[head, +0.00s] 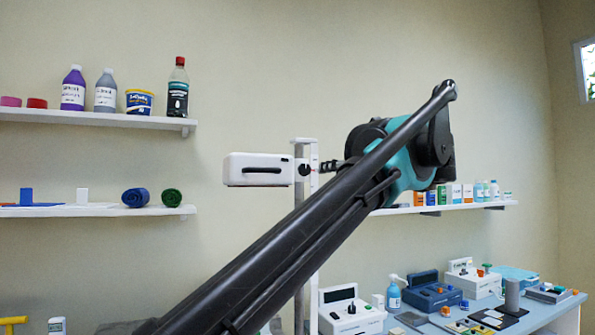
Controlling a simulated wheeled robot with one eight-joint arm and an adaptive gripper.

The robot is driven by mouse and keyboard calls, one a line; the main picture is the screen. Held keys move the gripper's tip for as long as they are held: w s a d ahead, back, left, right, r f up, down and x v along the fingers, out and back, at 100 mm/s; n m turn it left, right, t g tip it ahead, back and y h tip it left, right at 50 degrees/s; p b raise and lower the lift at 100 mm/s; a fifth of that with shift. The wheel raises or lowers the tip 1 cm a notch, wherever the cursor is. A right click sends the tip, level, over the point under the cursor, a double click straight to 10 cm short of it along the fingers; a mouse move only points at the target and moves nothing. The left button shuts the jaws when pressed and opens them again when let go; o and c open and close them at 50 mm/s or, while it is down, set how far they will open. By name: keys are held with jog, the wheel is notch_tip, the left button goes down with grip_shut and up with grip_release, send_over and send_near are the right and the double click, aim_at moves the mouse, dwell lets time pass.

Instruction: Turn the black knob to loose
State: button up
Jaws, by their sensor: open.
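A small black knob (304,170) sits on the side of a white box-shaped unit (258,170) with a dark slot, which is mounted on an upright grey post (312,230). My gripper (324,167) is small and dark in the head view, just right of the knob and pointing left at it. It is open. I cannot tell whether its fingertips are around the knob or short of it. Any markings by the knob are too small to read. My arm hides part of the post.
Wall shelves (95,118) with bottles and tubs are at the left; a lower one (100,211) holds rolled bandages. Another shelf (450,207) with small boxes is at the right. A blue table (400,325) with several devices stands at lower right. The wall around the white unit is clear.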

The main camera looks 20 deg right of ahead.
jog(key=w+r, duration=0.1)
jog(key=w, duration=1.5)
jog(key=shift+w+a+r+m, duration=0.35)
jog(key=shift+w+m, duration=0.05)
jog(key=c, duration=1.2)
